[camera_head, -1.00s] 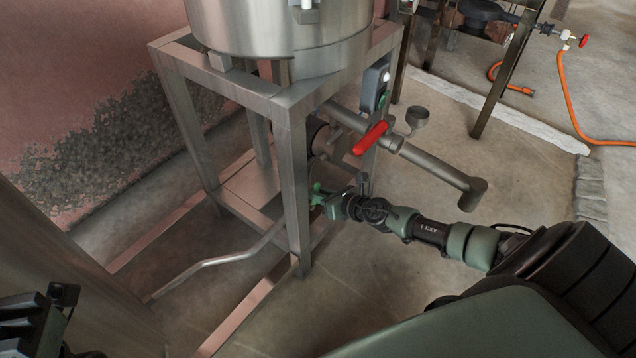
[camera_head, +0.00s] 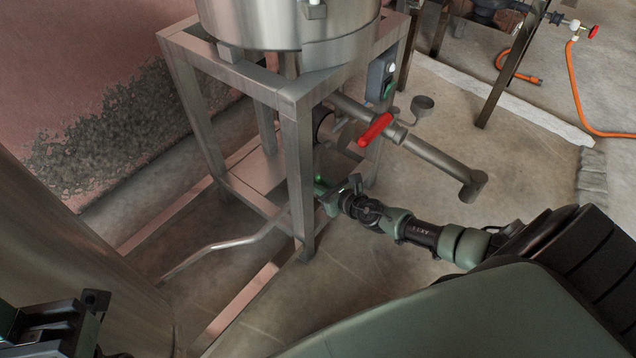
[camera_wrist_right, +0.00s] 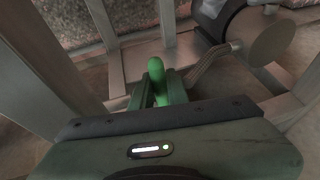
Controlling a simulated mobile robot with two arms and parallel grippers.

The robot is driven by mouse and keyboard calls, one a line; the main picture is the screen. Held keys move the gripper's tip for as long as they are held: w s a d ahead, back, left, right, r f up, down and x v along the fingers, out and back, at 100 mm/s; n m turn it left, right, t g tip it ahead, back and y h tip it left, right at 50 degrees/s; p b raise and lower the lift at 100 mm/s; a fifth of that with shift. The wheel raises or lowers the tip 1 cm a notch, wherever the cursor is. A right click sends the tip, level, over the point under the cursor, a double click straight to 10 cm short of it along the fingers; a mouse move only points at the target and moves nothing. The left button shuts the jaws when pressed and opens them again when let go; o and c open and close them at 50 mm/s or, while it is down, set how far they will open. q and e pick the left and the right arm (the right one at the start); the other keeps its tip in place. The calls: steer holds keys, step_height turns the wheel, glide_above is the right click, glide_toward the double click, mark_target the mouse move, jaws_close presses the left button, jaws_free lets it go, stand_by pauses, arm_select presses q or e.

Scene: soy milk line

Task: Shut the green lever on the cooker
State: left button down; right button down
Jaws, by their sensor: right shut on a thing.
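The cooker (camera_head: 250,22) is a steel vessel on a square metal stand. The green lever (camera_wrist_right: 156,72) shows between the fingers of my right gripper (camera_wrist_right: 158,98) in the right wrist view. The right gripper (camera_head: 322,192) is shut on the lever, low beside the stand's front leg in the head view. There only a small green tip (camera_head: 318,178) of the lever shows; the gripper and leg hide the rest. My left gripper (camera_head: 50,330) is at the lower left corner, partly cut off, and its jaw gap is unclear.
A red-handled valve (camera_head: 376,129) sits on a thick pipe (camera_head: 435,160) above my right arm. The stand's front leg (camera_head: 300,180) is close beside the right gripper. A thin bent pipe (camera_head: 225,244) runs low at left.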

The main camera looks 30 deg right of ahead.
steer(key=c, duration=1.4)
jaws_free()
steer(key=p+v, duration=0.2)
steer(key=v, duration=0.5)
steer(key=shift+s+r, duration=0.15)
steer(key=shift+s, duration=0.2)
steer(key=shift+s, duration=0.1)
